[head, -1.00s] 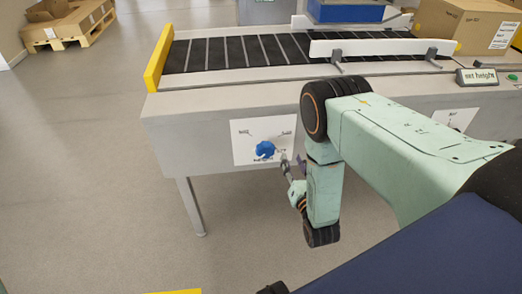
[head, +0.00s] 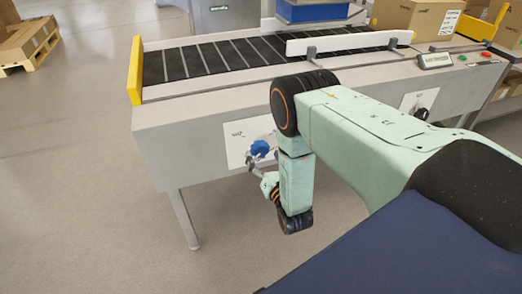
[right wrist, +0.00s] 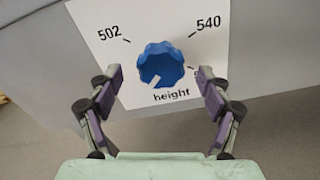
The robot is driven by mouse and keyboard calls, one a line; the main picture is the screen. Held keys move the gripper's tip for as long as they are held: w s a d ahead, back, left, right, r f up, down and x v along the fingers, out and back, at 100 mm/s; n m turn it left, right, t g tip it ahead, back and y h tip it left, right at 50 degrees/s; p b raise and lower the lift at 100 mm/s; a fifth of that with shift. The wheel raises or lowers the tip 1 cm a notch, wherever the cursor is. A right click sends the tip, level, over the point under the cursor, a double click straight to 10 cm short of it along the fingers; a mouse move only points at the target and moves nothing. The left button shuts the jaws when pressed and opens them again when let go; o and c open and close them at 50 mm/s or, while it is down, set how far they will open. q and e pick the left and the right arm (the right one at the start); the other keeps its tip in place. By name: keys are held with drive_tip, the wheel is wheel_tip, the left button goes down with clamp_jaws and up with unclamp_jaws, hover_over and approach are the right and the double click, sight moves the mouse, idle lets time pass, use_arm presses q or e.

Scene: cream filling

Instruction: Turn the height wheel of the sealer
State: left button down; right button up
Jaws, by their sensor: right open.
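The blue height wheel (head: 260,148) sits on a white plate on the front side of the sealer (head: 205,135), left of my right arm. In the right wrist view the wheel (right wrist: 160,65) is scalloped, with a white mark pointing down-left. The plate (right wrist: 107,15) reads 502 upper left, 540 upper right and "height" below; a further marking at right is mostly hidden by a finger. My right gripper (right wrist: 159,77) is open, one finger on each side of the wheel, with visible gaps. In the head view it (head: 256,168) is at the wheel's lower edge. My left gripper is not in view.
The belt (head: 210,58) has a yellow end piece (head: 135,70) and a white guide rail (head: 345,42). A second dark knob (head: 422,113) is farther right, below a small display (head: 434,60). Cardboard boxes (head: 415,17) stand behind.

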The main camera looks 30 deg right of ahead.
sight(261, 152)
drive_tip(key=b+x, duration=0.1)
drive_tip(key=x, duration=0.2)
drive_tip(key=shift+w, duration=0.15)
drive_tip(key=shift+w+d, duration=0.2)
drive_tip(key=shift+w, duration=0.15)
drive_tip(key=shift+c, duration=0.2)
drive_tip(key=c, duration=1.1)
drive_tip(key=shift+c, duration=0.2)
drive_tip(key=shift+m, duration=0.3)
